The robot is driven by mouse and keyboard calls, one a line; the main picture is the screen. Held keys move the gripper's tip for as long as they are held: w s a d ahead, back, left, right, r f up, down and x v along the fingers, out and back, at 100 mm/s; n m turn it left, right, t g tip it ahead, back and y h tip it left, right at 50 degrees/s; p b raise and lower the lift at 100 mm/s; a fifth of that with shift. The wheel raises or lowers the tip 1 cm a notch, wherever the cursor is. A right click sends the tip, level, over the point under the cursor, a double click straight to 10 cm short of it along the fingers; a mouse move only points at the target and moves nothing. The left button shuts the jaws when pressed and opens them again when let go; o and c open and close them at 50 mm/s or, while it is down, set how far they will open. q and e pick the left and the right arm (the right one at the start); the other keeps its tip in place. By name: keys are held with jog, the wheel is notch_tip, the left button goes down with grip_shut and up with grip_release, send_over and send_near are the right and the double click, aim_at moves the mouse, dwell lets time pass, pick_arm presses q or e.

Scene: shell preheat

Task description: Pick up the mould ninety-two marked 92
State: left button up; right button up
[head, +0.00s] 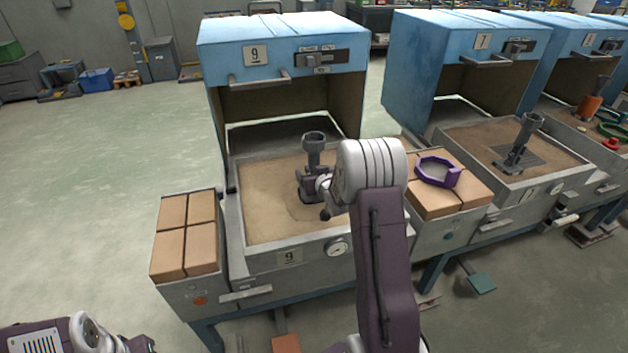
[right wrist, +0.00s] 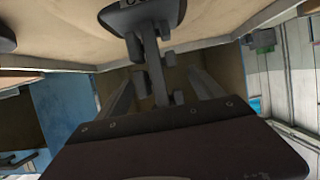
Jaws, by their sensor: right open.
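A dark grey mould (head: 313,150) with an upright post and flared top stands on the sand bed of the furnace station marked 9. Its number is not readable in the head view. In the right wrist view the mould (right wrist: 158,75) is upside down, with its dark block at the top and its post between my fingers. My right gripper (head: 318,190) is low beside the mould, partly hidden by my wrist; its open fingers (right wrist: 162,88) lie either side of the post. I cannot tell whether they touch it. My left arm shows at the bottom left; its jaws are not clear.
The blue furnace hood (head: 285,45) stands behind the sand bed (head: 262,205). Bricks (head: 187,240) fill the tray at left. A purple ring (head: 437,172) lies on bricks at right. Another dark mould (head: 521,145) stands on the neighbouring bed. Floor at left is open.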

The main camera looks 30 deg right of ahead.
grip_shut()
jog(key=shift+r, duration=0.1)
